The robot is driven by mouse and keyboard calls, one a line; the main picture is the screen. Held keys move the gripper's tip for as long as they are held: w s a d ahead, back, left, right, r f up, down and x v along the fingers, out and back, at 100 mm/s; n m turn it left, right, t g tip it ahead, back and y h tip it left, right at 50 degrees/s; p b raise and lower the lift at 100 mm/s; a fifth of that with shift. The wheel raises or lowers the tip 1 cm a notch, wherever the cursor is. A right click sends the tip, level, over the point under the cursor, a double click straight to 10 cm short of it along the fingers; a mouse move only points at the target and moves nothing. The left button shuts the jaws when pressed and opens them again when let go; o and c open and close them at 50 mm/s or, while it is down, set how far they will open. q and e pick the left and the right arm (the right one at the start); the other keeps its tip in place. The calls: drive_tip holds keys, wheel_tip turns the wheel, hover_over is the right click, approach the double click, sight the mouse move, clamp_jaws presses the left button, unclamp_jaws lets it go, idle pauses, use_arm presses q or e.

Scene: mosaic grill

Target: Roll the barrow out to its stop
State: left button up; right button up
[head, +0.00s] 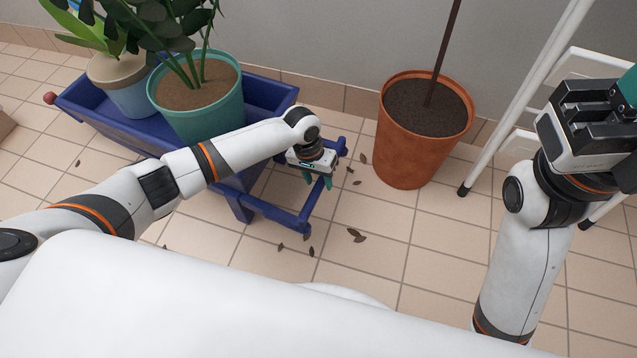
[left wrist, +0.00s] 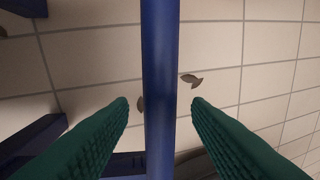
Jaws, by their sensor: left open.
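The blue barrow (head: 105,122) stands at the upper left in the head view, with two potted plants in it. Its handle frame reaches right, ending in a blue crossbar (head: 316,204). My left gripper (head: 319,182) is over this crossbar, pointing down. In the left wrist view the crossbar (left wrist: 160,60) runs between the two green fingers, with a gap on each side, so the gripper is open around it or just above it. My right gripper (head: 622,98) is raised at the right edge of the head view, away from the barrow, its fingers partly cut off.
A terracotta pot (head: 412,150) with a thin trunk stands right of the handle, near the wall. A white ladder-like frame (head: 513,100) leans farther right. Dry leaves (head: 355,235) lie on the tiled floor. The floor in front of the terracotta pot is otherwise clear.

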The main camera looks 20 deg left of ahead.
use_arm(q)
drive_tip(key=shift+f, duration=0.25)
